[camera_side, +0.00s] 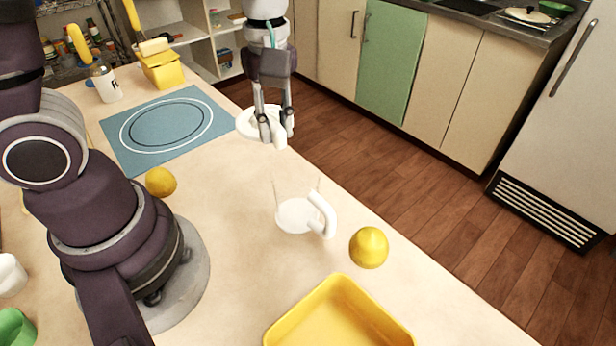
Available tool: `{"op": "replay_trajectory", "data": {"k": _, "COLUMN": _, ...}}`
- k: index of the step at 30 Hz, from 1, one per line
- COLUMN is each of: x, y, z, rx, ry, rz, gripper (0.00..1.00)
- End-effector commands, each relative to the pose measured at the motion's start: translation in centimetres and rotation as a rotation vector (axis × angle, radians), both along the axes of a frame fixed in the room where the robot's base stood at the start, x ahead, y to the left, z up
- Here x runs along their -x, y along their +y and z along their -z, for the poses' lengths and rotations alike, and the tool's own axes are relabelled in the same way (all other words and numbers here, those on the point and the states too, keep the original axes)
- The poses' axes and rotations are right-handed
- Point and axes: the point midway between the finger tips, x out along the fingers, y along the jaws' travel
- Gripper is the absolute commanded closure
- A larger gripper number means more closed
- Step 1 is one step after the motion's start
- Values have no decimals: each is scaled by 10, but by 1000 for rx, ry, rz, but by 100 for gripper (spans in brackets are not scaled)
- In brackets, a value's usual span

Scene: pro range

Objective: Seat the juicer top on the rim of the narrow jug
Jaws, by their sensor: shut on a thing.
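The juicer top (246,124) is a white, round piece with a small handle, held in the air beyond the jug. My gripper (275,128) points down and is shut on it; the fingers hide part of it. The narrow jug (294,216) stands upright on the table, with clear walls, a white bottom and a white handle (325,213) on its right. My gripper and the juicer top are above and behind the jug in the picture, apart from it. The jug's clear rim is hard to make out.
A lemon (369,247) lies right of the jug, near a yellow tray (340,318). Another lemon (161,181) lies near my base. The table around the jug's left is clear.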

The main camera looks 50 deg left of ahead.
Motion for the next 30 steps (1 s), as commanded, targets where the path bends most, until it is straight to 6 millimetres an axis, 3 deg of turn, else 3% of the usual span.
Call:
{"op": "replay_trajectory", "data": {"k": 3, "x": 5, "y": -41, "z": -18, "rx": 1, "ry": -5, "rz": 150, "gripper": 100}}
{"op": "replay_trajectory", "data": {"k": 7, "x": 12, "y": -63, "z": -29, "rx": 0, "ry": -1, "rz": 236, "gripper": 100}}
{"op": "replay_trajectory", "data": {"k": 19, "x": 14, "y": -67, "z": -29, "rx": -1, "ry": 3, "rz": 247, "gripper": 100}}
{"op": "replay_trajectory", "data": {"k": 30, "x": 14, "y": -67, "z": 6, "rx": 0, "ry": 4, "rz": 248, "gripper": 100}}
